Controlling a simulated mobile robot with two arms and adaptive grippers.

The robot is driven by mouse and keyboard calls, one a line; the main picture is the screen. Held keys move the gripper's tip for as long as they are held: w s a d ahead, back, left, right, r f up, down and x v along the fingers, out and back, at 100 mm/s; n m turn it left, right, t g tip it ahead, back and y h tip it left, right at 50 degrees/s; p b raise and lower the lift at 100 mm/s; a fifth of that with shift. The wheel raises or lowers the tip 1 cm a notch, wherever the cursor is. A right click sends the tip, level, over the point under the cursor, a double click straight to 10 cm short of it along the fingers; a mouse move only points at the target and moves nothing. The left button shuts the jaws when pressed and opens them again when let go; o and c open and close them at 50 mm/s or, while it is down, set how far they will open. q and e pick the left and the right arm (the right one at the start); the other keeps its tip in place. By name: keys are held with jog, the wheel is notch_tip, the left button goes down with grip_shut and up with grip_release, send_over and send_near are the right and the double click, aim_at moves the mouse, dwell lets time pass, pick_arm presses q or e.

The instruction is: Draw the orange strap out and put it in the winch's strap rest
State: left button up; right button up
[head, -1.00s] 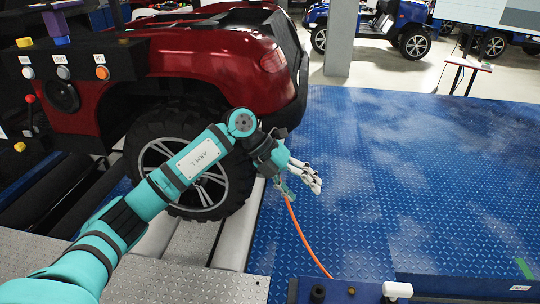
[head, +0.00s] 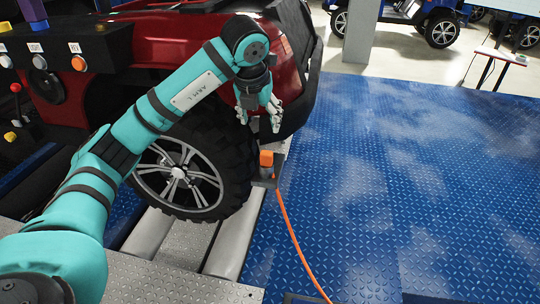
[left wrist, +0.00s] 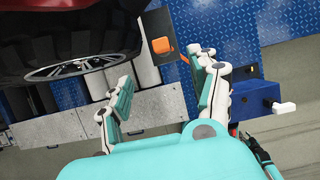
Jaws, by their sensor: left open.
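The orange strap (head: 293,238) runs from the bottom edge of the head view up to a dark bracket (head: 264,182) beside the rear wheel. An orange block (head: 266,159) stands upright at this bracket, and the block (left wrist: 161,45) also shows on its dark plate in the left wrist view. I cannot tell how it is seated. My left gripper (head: 261,117) is open and empty above the block, apart from it. Its spread fingers (left wrist: 165,85) show in the left wrist view. A dark and teal part, likely my right gripper (left wrist: 257,152), shows at the lower right there.
A red vehicle (head: 170,40) stands with its wheel (head: 185,175) on rollers (head: 150,235). A blue box (left wrist: 250,97) with a white handle (left wrist: 285,108) is at the right in the left wrist view. The blue floor (head: 400,190) right of the strap is clear.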

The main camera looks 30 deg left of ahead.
pick_arm(q)
send_near(266, 153)
jog(key=p+x, duration=0.1)
jog(key=x, duration=0.3)
jog(key=shift+w+f, duration=0.1)
jog(key=shift+f, duration=0.1)
jog(key=p+x, duration=0.1)
jog(key=x, duration=0.3)
jog(key=shift+f, duration=0.2)
jog(key=shift+w+f, duration=0.2)
jog(key=shift+f, duration=0.1)
pick_arm(e)
jog(key=shift+s+a+r, duration=0.15)
jog(key=shift+s+r, duration=0.7)
jog(key=shift+r, duration=0.25)
pick_arm(q)
jog(key=shift+c, duration=0.4)
jog(key=c, duration=1.1)
jog(key=shift+r, duration=0.1)
grip_shut()
pick_arm(e)
jog(key=shift+w, duration=0.1)
